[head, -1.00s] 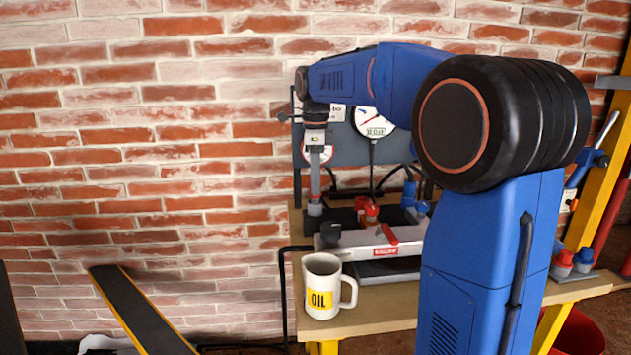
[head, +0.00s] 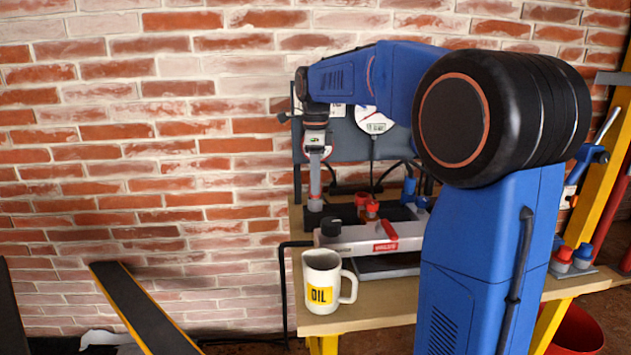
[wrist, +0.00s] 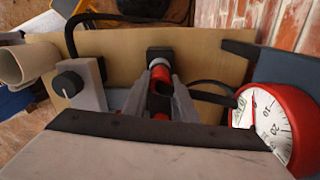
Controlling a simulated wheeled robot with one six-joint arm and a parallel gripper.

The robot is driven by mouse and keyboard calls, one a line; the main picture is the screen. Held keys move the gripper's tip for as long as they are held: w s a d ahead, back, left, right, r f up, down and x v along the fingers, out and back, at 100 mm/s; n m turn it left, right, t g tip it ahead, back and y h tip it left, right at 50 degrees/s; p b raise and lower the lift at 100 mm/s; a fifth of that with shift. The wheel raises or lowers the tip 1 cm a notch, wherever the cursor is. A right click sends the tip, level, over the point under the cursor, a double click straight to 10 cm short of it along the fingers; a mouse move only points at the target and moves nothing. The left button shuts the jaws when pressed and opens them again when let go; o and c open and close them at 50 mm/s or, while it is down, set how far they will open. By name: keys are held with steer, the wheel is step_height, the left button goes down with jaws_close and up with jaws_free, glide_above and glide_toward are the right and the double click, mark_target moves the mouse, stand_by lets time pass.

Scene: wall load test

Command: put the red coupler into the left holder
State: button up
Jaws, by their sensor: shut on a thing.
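My gripper (wrist: 160,95) points down in the wrist view, with its two grey fingers shut on a red coupler (wrist: 160,74) with a dark middle. A black square block with a grey round top (wrist: 160,54) lies just beyond the fingertips. I cannot tell whether the coupler touches it. In the head view my gripper (head: 315,190) hangs upright over the left end of the bench, and the coupler in it cannot be made out. Other red fittings (head: 372,208) stand to its right on a dark base. I cannot tell which part is the left holder.
The bench (head: 375,316) carries a white OIL mug (head: 322,282) and a pale unit with a black knob (head: 385,239). A gauge panel stands behind, with a red-rimmed gauge (wrist: 268,122). Red and blue fittings (head: 572,258) stand at the right end. Bare wood shows around the mug.

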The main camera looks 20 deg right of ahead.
steer(key=shift+f, duration=0.1)
steer(key=o, duration=1.1)
steer(key=shift+o, duration=0.9)
steer(key=o, duration=0.3)
steer(key=shift+o, duration=0.2)
steer(key=shift+r, duration=4)
